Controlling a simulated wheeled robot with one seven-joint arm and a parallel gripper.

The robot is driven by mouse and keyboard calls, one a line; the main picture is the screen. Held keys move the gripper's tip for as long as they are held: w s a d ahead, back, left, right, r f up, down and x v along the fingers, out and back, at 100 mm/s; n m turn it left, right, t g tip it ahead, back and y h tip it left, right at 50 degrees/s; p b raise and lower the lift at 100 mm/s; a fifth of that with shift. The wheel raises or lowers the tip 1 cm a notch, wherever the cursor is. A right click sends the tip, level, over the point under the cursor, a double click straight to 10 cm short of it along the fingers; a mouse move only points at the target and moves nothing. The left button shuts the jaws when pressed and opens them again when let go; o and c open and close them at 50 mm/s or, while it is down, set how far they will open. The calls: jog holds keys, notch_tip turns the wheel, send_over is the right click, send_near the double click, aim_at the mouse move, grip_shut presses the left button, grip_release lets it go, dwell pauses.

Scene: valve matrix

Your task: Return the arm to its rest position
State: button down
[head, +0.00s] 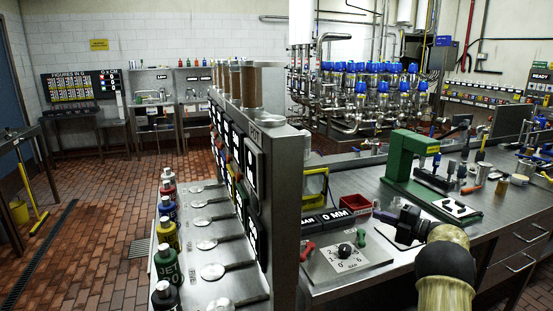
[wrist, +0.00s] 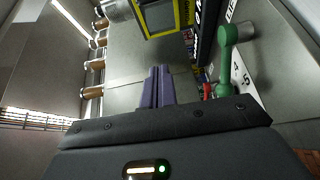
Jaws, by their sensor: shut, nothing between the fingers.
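My gripper (wrist: 158,72) shows in the wrist view as two purple-grey fingers side by side, closed together with nothing between them. In the head view my gripper (head: 382,217) is a dark shape above the steel bench, right of the display block reading 0 MM. My beige and black arm (head: 445,283) reaches up to it from the bottom right. The fingers appear clear of the things around them, but their exact height above the bench cannot be told.
A dial plate (head: 348,265) with a black knob and red and green handles lies close by. A yellow-framed screen (head: 314,188), a red bin (head: 355,204) and a green press (head: 412,165) stand near. A steel dispenser rack (head: 287,200) rises at left. Open brick floor (head: 100,235) lies beyond.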

notch_tip(320, 180, up, 6)
jog(key=w+f+m+t+h, duration=0.1)
jog(key=w+m+t+h, duration=0.1)
jog(key=m+t+h, duration=0.65)
jog(key=s+a+f+m+g+h, duration=0.2)
jog(key=s+a+f+m+g, duration=0.35)
jog(key=s, duration=0.75)
jog(key=s+a+f+m+g+h, duration=0.1)
jog(key=s+a+f+m+g, duration=0.5)
jog(key=s, duration=0.8)
jog(key=s+a+f+m+g+h, duration=0.2)
jog(key=s+a+f+m+g, duration=0.45)
jog(key=s, duration=0.65)
notch_tip(320, 180, up, 16)
jog(key=m+p, duration=0.1)
jog(key=p, duration=1.2)
jog(key=shift+s+d+f, duration=0.25)
jog(key=shift+s+d, duration=0.1)
jog(key=shift+d, duration=0.1)
